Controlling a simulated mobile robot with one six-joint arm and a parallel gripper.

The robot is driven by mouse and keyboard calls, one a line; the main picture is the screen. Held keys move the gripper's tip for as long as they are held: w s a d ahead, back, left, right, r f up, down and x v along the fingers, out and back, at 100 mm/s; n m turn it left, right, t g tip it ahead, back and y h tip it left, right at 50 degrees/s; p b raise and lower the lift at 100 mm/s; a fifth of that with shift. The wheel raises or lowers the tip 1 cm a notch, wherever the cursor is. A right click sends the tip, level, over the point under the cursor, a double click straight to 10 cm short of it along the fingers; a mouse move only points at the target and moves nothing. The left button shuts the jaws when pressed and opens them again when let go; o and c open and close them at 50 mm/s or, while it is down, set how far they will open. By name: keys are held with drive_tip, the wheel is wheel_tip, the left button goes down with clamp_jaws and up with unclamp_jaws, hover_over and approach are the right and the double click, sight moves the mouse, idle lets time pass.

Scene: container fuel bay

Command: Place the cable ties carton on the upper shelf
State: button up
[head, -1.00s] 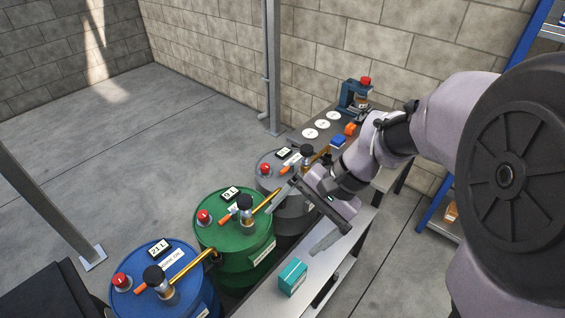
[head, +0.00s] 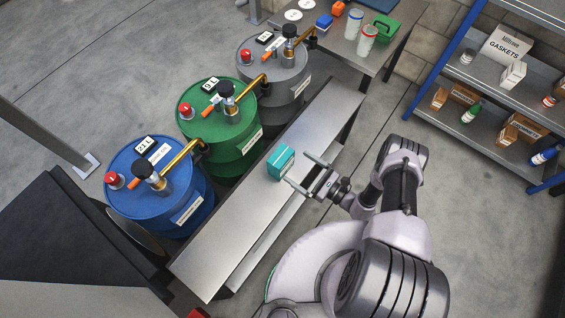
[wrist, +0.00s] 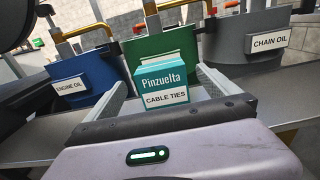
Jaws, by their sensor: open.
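The cable ties carton (head: 281,161) is a small teal box standing on the long metal bench (head: 240,209) in front of the green drum. In the wrist view the carton (wrist: 163,82) shows its "Pinzuelta" and "CABLE TIES" faces. My gripper (head: 300,172) is open, its fingers pointing at the carton from the right. In the wrist view the fingers lie to either side of the carton's lower part, and I cannot tell how far it sits between them. The upper shelf (head: 481,71) is on the blue rack at the right, bearing a gaskets box and smaller items.
Blue (head: 160,188), green (head: 219,127) and grey (head: 273,75) drums with pumps stand behind the bench. A table (head: 388,45) with cups and a green box is at the back. The lower rack shelf (head: 470,126) holds several cartons and bottles. Open floor lies between bench and rack.

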sight(287, 160)
drive_tip(key=b+x, duration=0.1)
drive_tip(key=x, duration=0.5)
drive_tip(key=shift+a, duration=0.1)
drive_tip(key=b+x, duration=0.1)
drive_tip(key=x, duration=0.1)
drive_tip(key=b+x, duration=0.1)
drive_tip(key=x, duration=0.2)
drive_tip(key=shift+a+f, duration=0.15)
drive_tip(key=shift+f, duration=0.1)
drive_tip(key=shift+w+r, duration=0.1)
drive_tip(key=shift+w, duration=0.05)
drive_tip(key=c, duration=1.9)
